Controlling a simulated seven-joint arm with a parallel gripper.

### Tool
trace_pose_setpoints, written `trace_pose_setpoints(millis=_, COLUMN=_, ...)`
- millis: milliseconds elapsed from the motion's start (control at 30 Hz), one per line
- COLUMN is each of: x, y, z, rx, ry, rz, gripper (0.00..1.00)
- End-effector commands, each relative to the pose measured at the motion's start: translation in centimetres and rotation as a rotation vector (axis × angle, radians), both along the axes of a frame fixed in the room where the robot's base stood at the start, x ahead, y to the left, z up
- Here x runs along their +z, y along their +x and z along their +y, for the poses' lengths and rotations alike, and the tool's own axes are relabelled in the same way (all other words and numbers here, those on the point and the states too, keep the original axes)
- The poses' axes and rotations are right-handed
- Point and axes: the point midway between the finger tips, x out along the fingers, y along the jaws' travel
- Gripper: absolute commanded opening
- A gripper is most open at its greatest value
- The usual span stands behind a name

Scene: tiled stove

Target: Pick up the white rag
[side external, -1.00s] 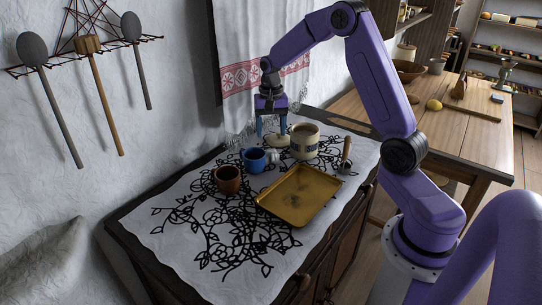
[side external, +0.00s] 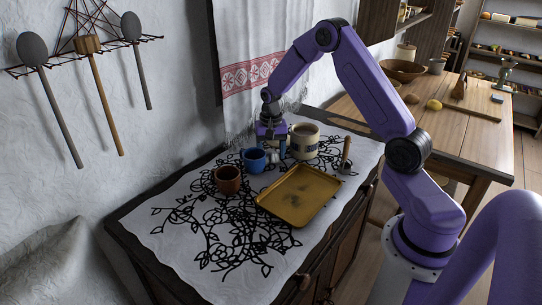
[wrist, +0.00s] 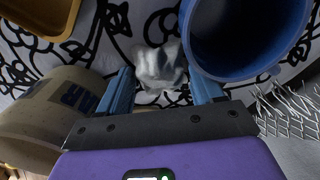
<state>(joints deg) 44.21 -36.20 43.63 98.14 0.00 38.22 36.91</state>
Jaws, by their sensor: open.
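The white rag (wrist: 160,62) is a small crumpled bundle with dark marks, lying on the patterned cloth in the wrist view. It sits just ahead of and between the fingers of my gripper (wrist: 163,86). The fingers are open, apart on either side of the rag's near edge. In the side view my gripper (side external: 272,151) is low over the cloth, between the blue mug (side external: 254,159) and the cream mug (side external: 304,141). The rag is mostly hidden there by the fingers. In the wrist view the blue mug (wrist: 243,35) is close at the rag's right.
A brown cup (side external: 228,180) and a yellow tray (side external: 299,196) stand on the patterned cloth (side external: 175,225). A trowel-like tool (side external: 346,155) lies at the right. A fringed towel (side external: 250,75) hangs on the wall behind my gripper. The front left of the cloth is free.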

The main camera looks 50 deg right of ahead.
Motion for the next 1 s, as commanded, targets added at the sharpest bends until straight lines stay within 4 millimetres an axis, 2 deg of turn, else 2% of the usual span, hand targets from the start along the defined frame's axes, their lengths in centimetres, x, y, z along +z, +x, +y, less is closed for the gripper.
trace_pose_setpoints(millis=67, x=0.0, y=0.0, z=0.0, rx=0.0, ry=0.0, rz=0.0, gripper=0.66)
trace_pose_setpoints(millis=100, x=0.0, y=0.0, z=0.0, rx=0.0, ry=0.0, rz=0.0, gripper=0.53)
trace_pose_setpoints(millis=167, x=0.0, y=0.0, z=0.0, rx=0.0, ry=0.0, rz=0.0, gripper=0.33)
trace_pose_setpoints(millis=267, x=0.0, y=0.0, z=0.0, rx=0.0, ry=0.0, rz=0.0, gripper=0.23)
trace_pose_setpoints(millis=633, x=0.7, y=0.1, z=0.0, rx=0.0, ry=0.0, rz=-0.001, gripper=0.23)
trace_pose_setpoints(millis=867, x=3.3, y=0.1, z=0.0, rx=-0.001, ry=-0.001, rz=-0.004, gripper=0.23)
trace_pose_setpoints(millis=1000, x=4.6, y=-1.1, z=0.3, rx=0.0, ry=0.0, rz=-0.003, gripper=0.23)
